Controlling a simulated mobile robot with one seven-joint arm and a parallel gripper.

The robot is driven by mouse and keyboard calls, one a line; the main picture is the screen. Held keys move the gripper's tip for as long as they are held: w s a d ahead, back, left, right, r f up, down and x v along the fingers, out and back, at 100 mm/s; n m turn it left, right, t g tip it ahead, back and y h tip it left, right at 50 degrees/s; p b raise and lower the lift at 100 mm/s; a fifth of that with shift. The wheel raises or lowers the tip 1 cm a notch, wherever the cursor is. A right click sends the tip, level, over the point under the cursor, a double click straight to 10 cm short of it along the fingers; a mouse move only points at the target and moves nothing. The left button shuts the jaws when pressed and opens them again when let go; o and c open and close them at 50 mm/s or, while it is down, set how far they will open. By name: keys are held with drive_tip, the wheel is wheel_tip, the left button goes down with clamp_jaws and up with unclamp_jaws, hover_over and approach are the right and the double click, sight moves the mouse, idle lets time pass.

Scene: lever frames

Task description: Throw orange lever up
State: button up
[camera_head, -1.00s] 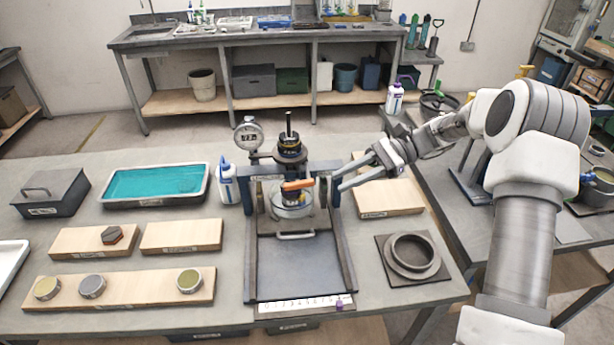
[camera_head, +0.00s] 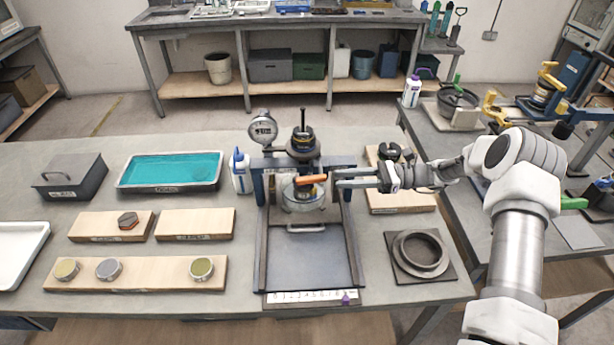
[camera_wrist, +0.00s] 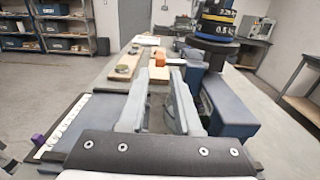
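The orange lever (camera_head: 312,178) sits on the small press in the middle of the table, above a clear round dish. It lies nearly level, with its free end to the right. My gripper (camera_head: 338,178) is just right of that end, fingers pointing left at about the lever's height. The fingers are apart with nothing held. In the wrist view the orange lever (camera_wrist: 158,73) shows ahead, between the tips of my open gripper (camera_wrist: 161,80). I cannot tell whether a fingertip touches it.
The press frame (camera_head: 262,235) stands around the lever, with a dark weight stack (camera_head: 303,142) and a dial gauge (camera_head: 263,130) above and behind. A white bottle (camera_head: 241,175) stands left. A ring on a plate (camera_head: 420,255) lies at the front right.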

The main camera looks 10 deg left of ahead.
sight(307, 178)
drive_tip(key=p+x, duration=0.1)
drive_tip(key=x, duration=0.8)
drive_tip(key=shift+s+a+p, duration=0.1)
drive_tip(key=shift+a+p, duration=0.3)
clamp_jaws()
